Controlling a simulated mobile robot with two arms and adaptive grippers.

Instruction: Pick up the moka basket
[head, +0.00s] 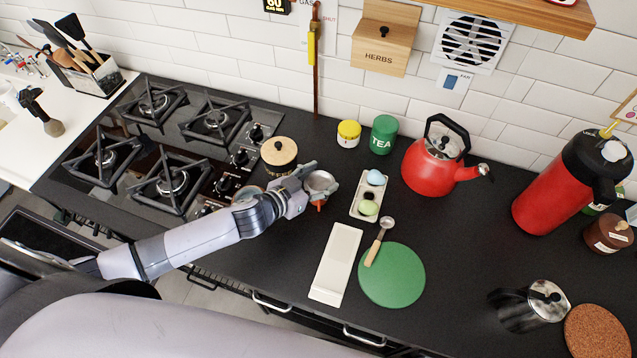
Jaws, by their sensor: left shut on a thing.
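My left gripper (306,192) reaches in from the left above the dark counter, just right of the hob. It is shut on a small round silver piece that looks like the moka basket (321,183), which shows at its fingertips. A small orange part shows just under it. The gripper hides part of the basket, and I cannot tell how far it is above the counter. A silver moka pot (529,306) with a dark handle stands at the lower right. My right gripper is not in view.
A dark jar with a wooden lid (279,153) stands behind my gripper. A white tray (361,210) with small egg-shaped things, a white spoon rest (335,265), a spoon (379,241) and a green mat (392,275) lie to the right. A red kettle (430,165) stands behind.

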